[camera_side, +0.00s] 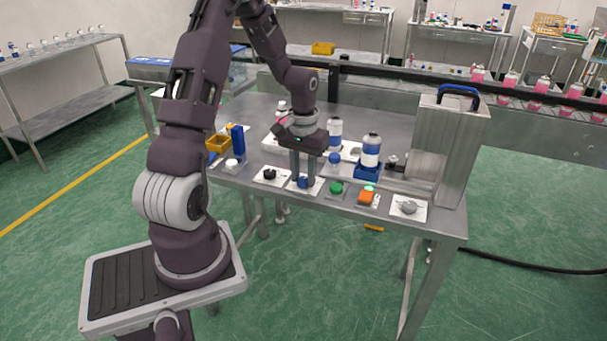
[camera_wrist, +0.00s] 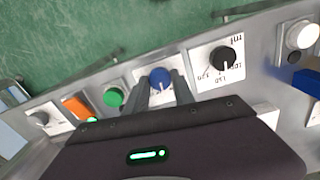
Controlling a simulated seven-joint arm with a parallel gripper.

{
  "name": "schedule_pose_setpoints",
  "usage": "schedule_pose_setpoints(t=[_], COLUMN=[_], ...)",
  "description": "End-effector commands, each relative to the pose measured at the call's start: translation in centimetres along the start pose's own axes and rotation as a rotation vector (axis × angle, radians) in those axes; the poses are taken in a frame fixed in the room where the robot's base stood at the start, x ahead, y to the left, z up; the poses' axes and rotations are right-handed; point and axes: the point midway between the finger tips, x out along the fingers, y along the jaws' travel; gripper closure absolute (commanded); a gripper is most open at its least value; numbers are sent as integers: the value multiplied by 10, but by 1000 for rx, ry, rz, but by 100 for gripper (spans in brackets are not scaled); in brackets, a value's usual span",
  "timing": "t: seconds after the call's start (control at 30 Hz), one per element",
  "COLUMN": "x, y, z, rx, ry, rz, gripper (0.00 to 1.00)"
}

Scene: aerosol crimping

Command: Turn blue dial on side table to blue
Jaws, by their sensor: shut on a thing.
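The blue dial (camera_side: 304,182) sits on a white plate at the front edge of the metal side table (camera_side: 335,207). My gripper (camera_side: 304,180) points straight down over it, with a finger on each side of the dial. In the wrist view the blue dial (camera_wrist: 160,78) shows between the two fingertips of my gripper (camera_wrist: 160,88), which is shut on it. A light pointer mark shows on the dial's top. The plate's colour markings are mostly hidden by the fingers, so I cannot tell which mark the dial points to.
A black dial (camera_wrist: 222,57) is on one side of the blue dial and a green button (camera_wrist: 114,97) on the other. An orange switch (camera_side: 367,197), a grey dial (camera_side: 408,207) and a white button (camera_side: 232,163) line the same edge. Bottles (camera_side: 371,150) and a metal box (camera_side: 455,145) stand behind.

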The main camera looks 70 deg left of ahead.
Motion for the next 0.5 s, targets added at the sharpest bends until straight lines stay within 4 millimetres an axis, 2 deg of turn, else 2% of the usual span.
schedule_pose_setpoints(t=[0.5], x=[-1], y=[0], z=[-1], rx=[449], ry=[2], rz=[0], gripper=[100])
